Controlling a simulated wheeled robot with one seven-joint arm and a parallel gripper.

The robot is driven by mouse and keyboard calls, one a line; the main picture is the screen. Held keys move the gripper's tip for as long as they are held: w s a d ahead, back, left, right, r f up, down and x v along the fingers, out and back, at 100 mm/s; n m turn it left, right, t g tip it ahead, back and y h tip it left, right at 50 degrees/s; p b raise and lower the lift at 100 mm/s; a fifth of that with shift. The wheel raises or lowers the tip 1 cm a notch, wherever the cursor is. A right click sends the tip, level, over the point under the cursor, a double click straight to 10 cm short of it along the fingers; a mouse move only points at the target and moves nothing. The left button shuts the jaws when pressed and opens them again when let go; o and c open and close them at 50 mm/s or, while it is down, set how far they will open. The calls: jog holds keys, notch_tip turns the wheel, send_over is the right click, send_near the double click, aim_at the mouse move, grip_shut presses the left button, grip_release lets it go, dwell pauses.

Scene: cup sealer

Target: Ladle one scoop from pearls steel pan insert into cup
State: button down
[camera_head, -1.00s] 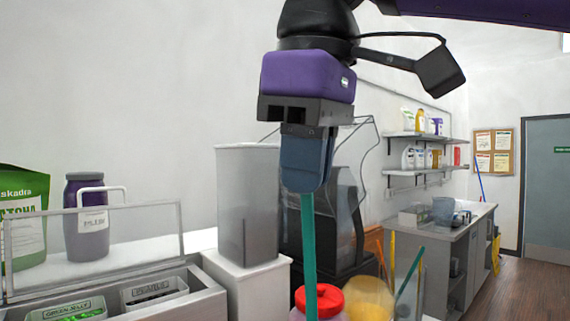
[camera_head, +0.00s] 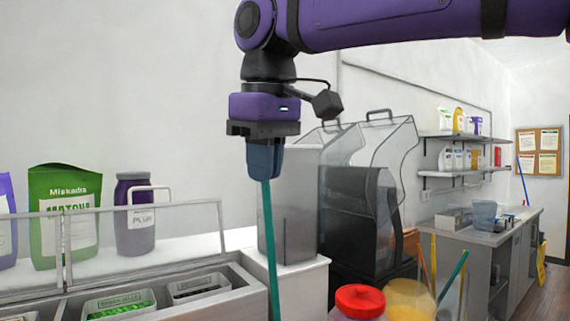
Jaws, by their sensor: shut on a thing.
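My gripper (camera_head: 264,172) points down in the middle of the picture, shut on a teal handle (camera_head: 270,245). The handle hangs down nearly upright and runs out of the bottom edge, so its lower end is hidden. Steel pan inserts sit in the counter at lower left: one holds green pieces (camera_head: 122,310) with a label I read only in part, another holds dark contents (camera_head: 200,291). I cannot tell which one is the pearls insert. The handle is to the right of both. I cannot make out the cup.
A clear lid guard (camera_head: 145,238) stands behind the inserts, with a green bag (camera_head: 64,215) and a purple jar (camera_head: 134,230) behind it. A grey bin (camera_head: 288,215) and a dark machine (camera_head: 358,220) stand right of the handle. A red-lidded jar (camera_head: 358,302) and an orange container (camera_head: 408,300) are at lower right.

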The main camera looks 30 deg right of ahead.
jog(key=w, duration=3.5)
notch_tip(320, 180, down, 6)
jog(key=shift+f, duration=0.15)
notch_tip(320, 180, down, 6)
jog(key=shift+f, duration=0.25)
dwell(0.4)
dwell(0.9)
notch_tip(320, 180, up, 11)
jog(key=shift+r, duration=0.15)
dwell(1.4)
